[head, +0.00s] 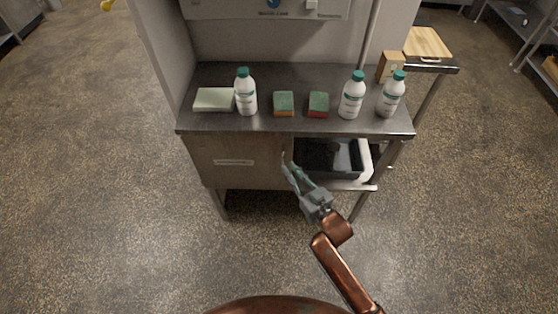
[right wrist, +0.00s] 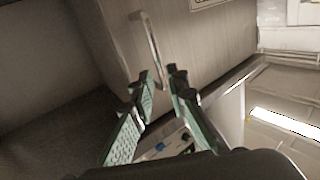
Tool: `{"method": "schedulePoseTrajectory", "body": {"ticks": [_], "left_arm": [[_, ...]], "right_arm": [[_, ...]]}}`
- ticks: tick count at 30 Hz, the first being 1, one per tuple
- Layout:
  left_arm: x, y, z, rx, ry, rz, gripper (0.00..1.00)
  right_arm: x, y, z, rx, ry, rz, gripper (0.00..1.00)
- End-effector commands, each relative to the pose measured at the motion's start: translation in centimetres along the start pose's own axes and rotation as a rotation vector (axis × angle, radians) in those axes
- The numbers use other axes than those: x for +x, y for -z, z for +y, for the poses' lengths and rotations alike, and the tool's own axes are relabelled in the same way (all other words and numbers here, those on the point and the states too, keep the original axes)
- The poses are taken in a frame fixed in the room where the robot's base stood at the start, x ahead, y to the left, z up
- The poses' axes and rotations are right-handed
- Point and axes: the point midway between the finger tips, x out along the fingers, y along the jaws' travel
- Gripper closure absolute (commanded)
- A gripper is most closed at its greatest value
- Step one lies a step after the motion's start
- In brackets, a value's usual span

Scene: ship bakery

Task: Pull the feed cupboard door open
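The feed cupboard door (head: 245,152) is a grey metal front panel with a pale label strip (head: 233,162), under the left half of the bench. It looks flush with the bench front. Its bar handle (right wrist: 148,42) stands upright off the panel in the right wrist view. My right gripper (head: 287,164) is at the door's right edge in the head view. In the right wrist view its two fingers (right wrist: 164,75) are apart, with the handle's near end between or just beyond the tips; contact is unclear. My left gripper is out of view.
The steel bench top (head: 270,125) above holds several white bottles, two sponges (head: 283,104) and a pale folded cloth (head: 214,99). The floor (head: 110,200) in front and to the left is clear.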

Motion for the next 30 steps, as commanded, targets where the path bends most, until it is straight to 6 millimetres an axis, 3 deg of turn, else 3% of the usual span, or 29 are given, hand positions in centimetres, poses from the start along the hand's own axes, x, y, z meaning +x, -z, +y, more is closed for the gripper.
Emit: {"method": "schedulePoseTrajectory", "body": {"ticks": [6,12,22,30], "left_arm": [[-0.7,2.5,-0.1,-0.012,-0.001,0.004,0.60],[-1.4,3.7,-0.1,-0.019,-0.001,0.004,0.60],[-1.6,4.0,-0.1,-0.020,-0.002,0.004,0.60],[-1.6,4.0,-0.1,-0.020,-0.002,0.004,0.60]], "right_arm": [[3.5,-0.3,0.0,0.002,0.000,0.001,0.85],[5.1,-0.1,0.0,0.000,0.000,0.001,0.85],[5.4,0.0,0.0,0.000,0.000,0.001,0.85],[5.3,0.0,0.0,0.000,-0.001,0.001,1.00]]}}
